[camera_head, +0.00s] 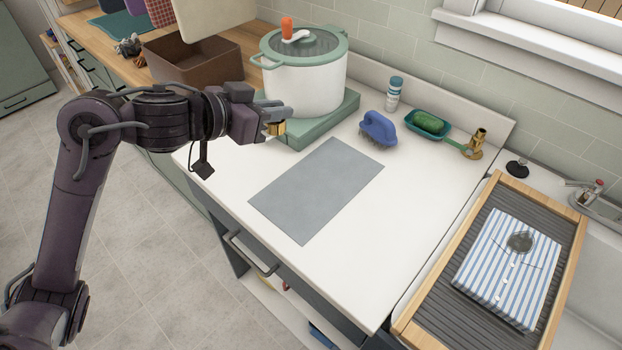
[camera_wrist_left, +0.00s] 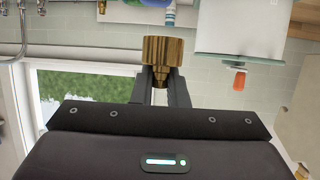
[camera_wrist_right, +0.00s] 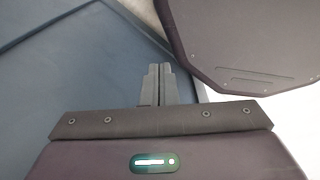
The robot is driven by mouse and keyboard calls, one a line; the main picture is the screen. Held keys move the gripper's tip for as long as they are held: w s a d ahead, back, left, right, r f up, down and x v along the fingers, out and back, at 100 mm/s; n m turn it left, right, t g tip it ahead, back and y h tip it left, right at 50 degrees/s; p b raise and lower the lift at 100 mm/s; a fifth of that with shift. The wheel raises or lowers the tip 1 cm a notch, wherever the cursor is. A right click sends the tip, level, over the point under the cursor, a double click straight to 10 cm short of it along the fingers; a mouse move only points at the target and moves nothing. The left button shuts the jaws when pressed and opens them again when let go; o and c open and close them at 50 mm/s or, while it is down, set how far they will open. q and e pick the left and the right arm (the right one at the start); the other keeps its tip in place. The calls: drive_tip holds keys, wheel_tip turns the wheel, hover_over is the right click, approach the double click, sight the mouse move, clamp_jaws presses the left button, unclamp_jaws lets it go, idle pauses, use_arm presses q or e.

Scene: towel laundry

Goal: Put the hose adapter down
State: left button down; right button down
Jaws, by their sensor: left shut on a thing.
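My left gripper (camera_head: 272,115) is shut on the brass hose adapter (camera_head: 277,129) and holds it up in front of the white pot, over the left part of the counter. In the left wrist view the ribbed brass adapter (camera_wrist_left: 162,50) sits between the fingertips (camera_wrist_left: 160,78). The fingers hide part of it in the head view. A flat grey mat (camera_head: 318,188) lies bare on the white counter, to the right of and below the gripper. My right gripper (camera_wrist_right: 160,84) shows only in the right wrist view, its fingers together and nothing visible between them.
A lidded white pot (camera_head: 305,85) stands on a green block (camera_head: 325,118). Behind the mat are a blue brush (camera_head: 378,128), a bottle (camera_head: 394,93), a teal dish (camera_head: 428,124) and a brass fitting (camera_head: 478,143). A striped folded shirt (camera_head: 508,268) lies on a ribbed board. The front counter is clear.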

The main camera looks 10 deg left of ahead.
use_arm(q)
wheel_tip(320, 180, down, 14)
drive_tip(key=b, duration=0.2)
drive_tip(key=shift+f+b, duration=0.15)
drive_tip(key=shift+b, duration=0.25)
wheel_tip(320, 180, down, 5)
drive_tip(key=shift+f, duration=0.15)
drive_tip(key=shift+f+b, duration=0.1)
drive_tip(key=shift+b, duration=0.2)
drive_tip(key=c, duration=1.4)
unclamp_jaws()
drive_tip(key=shift+c, duration=0.2)
